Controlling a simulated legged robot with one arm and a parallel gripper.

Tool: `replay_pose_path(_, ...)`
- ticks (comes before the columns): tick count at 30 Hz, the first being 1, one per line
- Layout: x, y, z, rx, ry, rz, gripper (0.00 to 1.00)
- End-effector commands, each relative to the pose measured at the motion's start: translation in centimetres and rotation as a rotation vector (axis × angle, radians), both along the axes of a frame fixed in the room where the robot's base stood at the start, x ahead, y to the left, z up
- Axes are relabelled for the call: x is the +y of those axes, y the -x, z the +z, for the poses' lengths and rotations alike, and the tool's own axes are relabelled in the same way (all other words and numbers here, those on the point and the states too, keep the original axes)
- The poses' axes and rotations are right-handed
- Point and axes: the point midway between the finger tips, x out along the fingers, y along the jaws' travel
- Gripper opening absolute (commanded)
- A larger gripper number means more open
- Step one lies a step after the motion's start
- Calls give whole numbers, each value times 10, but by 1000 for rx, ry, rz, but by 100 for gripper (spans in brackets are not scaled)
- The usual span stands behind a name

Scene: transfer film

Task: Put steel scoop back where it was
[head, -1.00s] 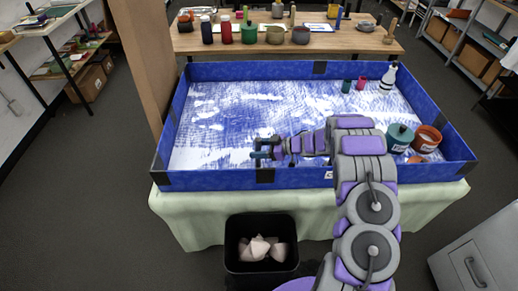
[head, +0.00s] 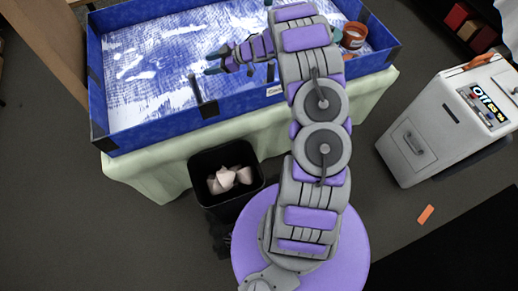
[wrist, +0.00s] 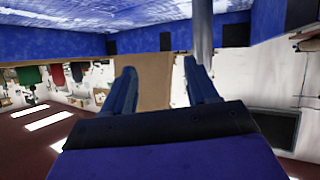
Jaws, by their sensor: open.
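I cannot make out the steel scoop in either current view. My gripper (head: 213,62) is at the end of my bent arm, over the front part of the blue-walled tray (head: 150,131). In the wrist view my gripper (wrist: 160,70) shows two dark blue fingers, apart, with nothing seen between them. A grey upright cylinder (wrist: 202,35) stands behind the right finger there; I cannot tell what it is. My arm hides part of the tray in the head view.
An orange-brown pot (head: 354,37) stands in the tray's right part. A black bin (head: 237,199) with crumpled paper (head: 228,180) stands before the green-clothed table (head: 155,176). A white cabinet (head: 410,146) is at right. A small orange piece (head: 425,214) lies on the floor.

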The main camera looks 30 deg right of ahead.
Motion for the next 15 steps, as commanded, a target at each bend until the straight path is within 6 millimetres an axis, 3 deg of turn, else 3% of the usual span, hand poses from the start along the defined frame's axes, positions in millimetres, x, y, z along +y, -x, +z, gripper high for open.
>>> replay_pose_path(3, -22, -30, 41, -51, 141, -163, 58)
replay_pose_path(7, -52, -48, 84, -80, 273, -356, 58)
replay_pose_path(11, -80, -47, 130, -85, 384, -545, 58)
replay_pose_path(15, -102, -25, 171, -49, 471, -736, 58)
